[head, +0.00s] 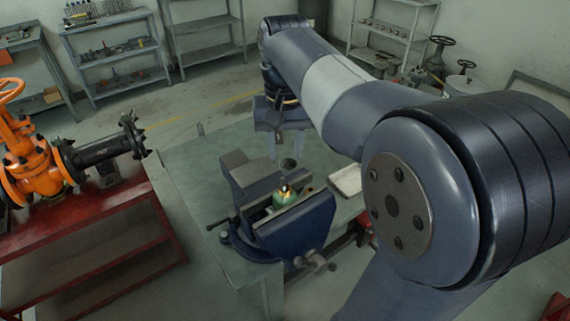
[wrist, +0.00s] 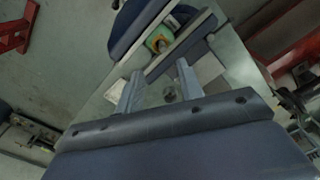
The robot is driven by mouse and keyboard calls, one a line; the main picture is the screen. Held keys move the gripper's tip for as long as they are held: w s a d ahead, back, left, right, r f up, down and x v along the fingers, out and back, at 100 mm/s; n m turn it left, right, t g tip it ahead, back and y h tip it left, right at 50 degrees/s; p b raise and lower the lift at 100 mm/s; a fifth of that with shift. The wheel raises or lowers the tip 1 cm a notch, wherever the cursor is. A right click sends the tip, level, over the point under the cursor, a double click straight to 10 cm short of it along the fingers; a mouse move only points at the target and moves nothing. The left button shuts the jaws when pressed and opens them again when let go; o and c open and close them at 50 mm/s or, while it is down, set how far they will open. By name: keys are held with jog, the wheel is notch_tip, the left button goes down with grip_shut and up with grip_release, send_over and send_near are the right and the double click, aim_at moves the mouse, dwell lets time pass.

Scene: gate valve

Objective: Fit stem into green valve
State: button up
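The green valve (head: 284,199) is clamped between the jaws of a blue vise (head: 296,226) on the workbench. A small orange-brown part shows at its top. In the wrist view the green valve (wrist: 159,41) is beyond my fingertips, between the vise jaws. My gripper (wrist: 158,80) is open, its two fingers apart, with nothing held between them. In the head view my gripper is above the bench, behind the vise. A small dark round thing (head: 288,163) is on the bench near it, also visible in the wrist view (wrist: 169,94). I cannot tell whether it is the stem.
The grey-green bench (head: 190,165) has clear surface left of the vise. A pale tray (head: 346,180) lies right of the vise. A red stand (head: 100,232) with an orange valve (head: 38,172) is at the left. Shelves (head: 115,55) line the back wall.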

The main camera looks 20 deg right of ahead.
jog(key=shift+r, duration=1.7)
send_over(284, 191)
jog(key=f, duration=1.1)
jog(key=shift+w+d, duration=0.2)
jog(key=shift+w+r+p, duration=0.1)
jog(key=shift+r+p, duration=0.4)
jog(key=shift+r, duration=0.2)
jog(key=shift+f, duration=0.2)
